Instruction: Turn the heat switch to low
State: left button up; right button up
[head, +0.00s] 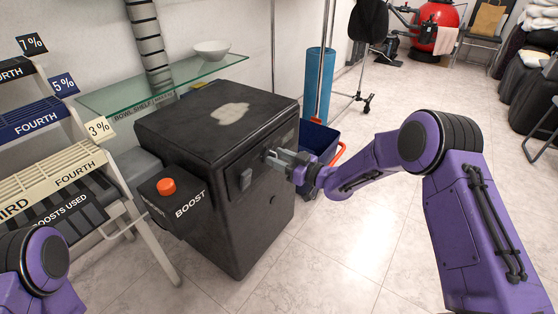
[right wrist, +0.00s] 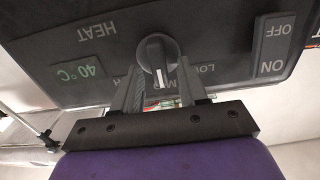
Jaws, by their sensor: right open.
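The dark heater box (head: 205,200) stands with my right gripper (head: 276,158) at its front panel. In the right wrist view, where the lettering is upside down, the round heat switch (right wrist: 157,55) is a dark knob with a pale bar and a white mark pointing down toward the gripper. My right gripper (right wrist: 161,72) is open, one finger on each side of the knob; I cannot tell whether they touch it. The LOW label (right wrist: 203,68) is right of the knob; other labels below are partly hidden by the fingers. My left gripper is out of view.
An ON/OFF rocker (right wrist: 273,46) and a green 40 °C display (right wrist: 78,71) flank the knob. The box carries an orange BOOST button (head: 166,186). A blue bin (head: 320,140) stands close behind my right gripper. A glass shelf (head: 115,93) is behind the box. Floor in front is clear.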

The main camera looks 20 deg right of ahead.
jog(key=shift+w, duration=0.1)
grip_shut()
jog(key=shift+a+n, duration=0.1)
jog(key=shift+n, duration=0.3)
jog(key=shift+s+a+f+n+b, duration=0.1)
jog(key=shift+n+b, duration=1.05)
jog(key=shift+n, duration=0.7)
jog(key=shift+s+a+f+n+b, duration=0.15)
jog(key=shift+n+b, duration=1)
jog(key=shift+n, duration=0.65)
jog(key=shift+s+a+f+n+b, duration=0.1)
jog(key=shift+n+b, duration=1.05)
jog(key=shift+n, duration=0.7)
